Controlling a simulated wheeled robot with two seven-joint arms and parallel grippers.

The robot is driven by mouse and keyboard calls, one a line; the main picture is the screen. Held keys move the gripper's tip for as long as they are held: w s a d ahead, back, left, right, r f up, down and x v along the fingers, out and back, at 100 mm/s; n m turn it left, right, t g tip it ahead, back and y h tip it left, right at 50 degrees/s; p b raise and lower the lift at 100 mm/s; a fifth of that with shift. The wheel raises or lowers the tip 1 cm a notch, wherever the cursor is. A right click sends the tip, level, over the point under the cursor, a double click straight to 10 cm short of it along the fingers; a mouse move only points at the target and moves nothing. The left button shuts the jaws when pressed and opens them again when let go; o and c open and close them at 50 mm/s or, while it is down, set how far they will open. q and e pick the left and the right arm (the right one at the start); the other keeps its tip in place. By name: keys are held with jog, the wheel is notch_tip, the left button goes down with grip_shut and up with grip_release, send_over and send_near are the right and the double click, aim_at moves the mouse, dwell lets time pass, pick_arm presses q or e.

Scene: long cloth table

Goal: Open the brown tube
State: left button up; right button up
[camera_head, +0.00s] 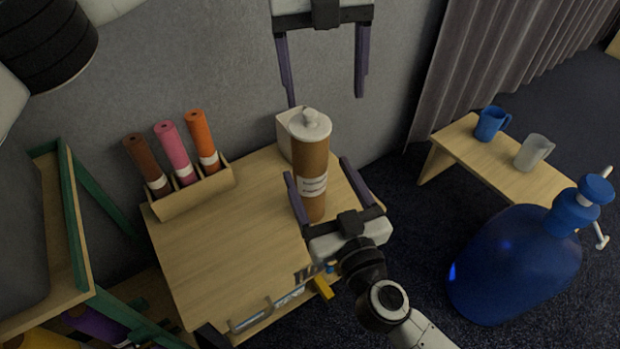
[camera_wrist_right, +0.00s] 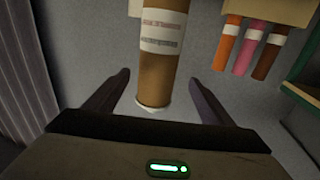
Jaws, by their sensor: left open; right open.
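The brown tube (camera_head: 312,165) stands upright with a white lid and top knob (camera_head: 310,120) and a white label, near the back right of the wooden table. My right gripper (camera_head: 317,180) is open, with one finger on each side of the tube's lower body; I cannot tell whether they touch it. In the right wrist view the tube (camera_wrist_right: 158,75) shows between the open fingers of the right gripper (camera_wrist_right: 160,85), with its label in sight. My left gripper (camera_head: 324,100) is open and empty, above the tube's lid, its fingers pointing down.
A wooden rack (camera_head: 195,192) at the table's left holds brown, pink and orange rolls. A pale box (camera_head: 288,135) stands behind the tube. The table's middle (camera_head: 225,250) is clear. At right are a low bench (camera_head: 460,145) with two mugs and a large blue bottle (camera_head: 510,265).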

aim_at(310, 112)
pick_arm(q)
jog(key=shift+w+a+r+n+y, duration=0.2)
jog(key=shift+a+r, duration=0.1)
jog(key=shift+a, duration=0.15)
jog(key=shift+w+a+r+n+y, duration=0.1)
jog(key=shift+w+a+r+y, duration=0.15)
jog(key=shift+a, duration=0.2)
pick_arm(e)
jog(key=shift+w+d+f, duration=0.1)
jog(key=shift+w+f, duration=0.1)
jog(key=shift+f, duration=0.1)
pick_arm(q)
jog(key=shift+w+a+r, duration=0.1)
jog(key=shift+a+r, duration=0.15)
jog(key=shift+r, duration=0.05)
pick_arm(e)
jog(key=shift+w, duration=0.2)
jog(key=x, duration=1)
jog(key=shift+f, duration=0.15)
